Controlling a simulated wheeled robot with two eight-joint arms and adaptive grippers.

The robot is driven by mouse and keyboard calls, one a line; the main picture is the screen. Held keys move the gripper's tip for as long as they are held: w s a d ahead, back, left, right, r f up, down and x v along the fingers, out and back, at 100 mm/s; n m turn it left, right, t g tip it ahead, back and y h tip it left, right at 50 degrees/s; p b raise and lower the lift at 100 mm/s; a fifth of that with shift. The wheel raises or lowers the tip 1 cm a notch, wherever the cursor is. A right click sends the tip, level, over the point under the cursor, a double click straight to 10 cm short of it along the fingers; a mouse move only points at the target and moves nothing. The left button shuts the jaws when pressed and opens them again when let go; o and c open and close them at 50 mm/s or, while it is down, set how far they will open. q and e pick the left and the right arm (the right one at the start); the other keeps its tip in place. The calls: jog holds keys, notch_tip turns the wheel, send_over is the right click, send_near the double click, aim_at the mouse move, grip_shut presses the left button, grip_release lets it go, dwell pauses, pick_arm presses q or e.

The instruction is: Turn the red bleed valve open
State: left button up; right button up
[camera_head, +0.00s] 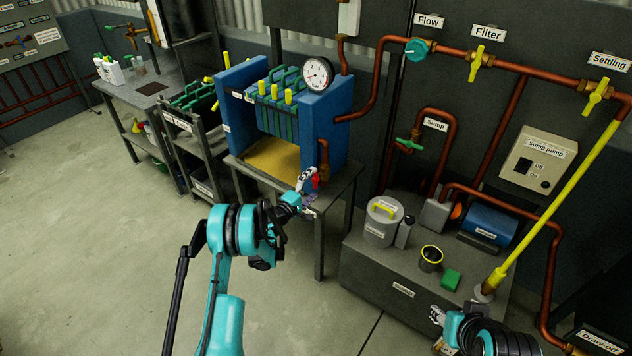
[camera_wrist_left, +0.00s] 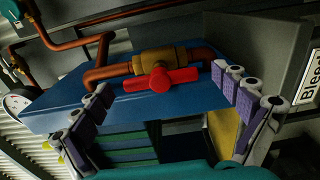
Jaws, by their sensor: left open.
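The red bleed valve handle (camera_wrist_left: 160,80) shows in the left wrist view, a flat red bar lying roughly level across a brass valve body (camera_wrist_left: 158,60) on a copper pipe. In the head view the red handle (camera_head: 316,178) is a small patch at the blue press's near corner. My left gripper (camera_head: 307,184) is there, partly covering the valve. In the left wrist view its fingers (camera_wrist_left: 163,84) are open, one on each side of the handle, with visible gaps and nothing held. My right gripper (camera_head: 438,315) is at the bottom right; its opening is too small to read.
The blue press (camera_head: 328,115) stands on a metal table with a dial gauge (camera_head: 318,74) above. Copper pipes (camera_head: 520,64) carry yellow and green valves. A grey tank (camera_head: 375,265) holds a pail (camera_head: 383,222) and a yellow-rimmed cup (camera_head: 430,258). Floor at left is clear.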

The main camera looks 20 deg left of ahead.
pick_arm(q)
jog(key=v, duration=0.5)
jog(key=shift+s+a, duration=0.1)
jog(key=shift+s, duration=0.2)
jog(key=shift+r, duration=0.15)
jog(key=s+d+r+m+g, duration=0.3)
jog(key=s+d+r+m, duration=0.15)
jog(key=r, duration=0.35)
jog(key=s+d+r+m+g, duration=0.3)
jog(key=s+d+r, duration=0.3)
jog(key=r, duration=0.2)
jog(key=s+a+m+g+y, duration=0.2)
jog(key=s+m+g+y, duration=0.2)
jog(key=s, duration=2.6)
jog(key=m+y, duration=0.2)
jog(key=shift+s+a+f+m, duration=0.2)
jog(key=shift+s+m, duration=0.15)
jog(key=shift+s, duration=0.05)
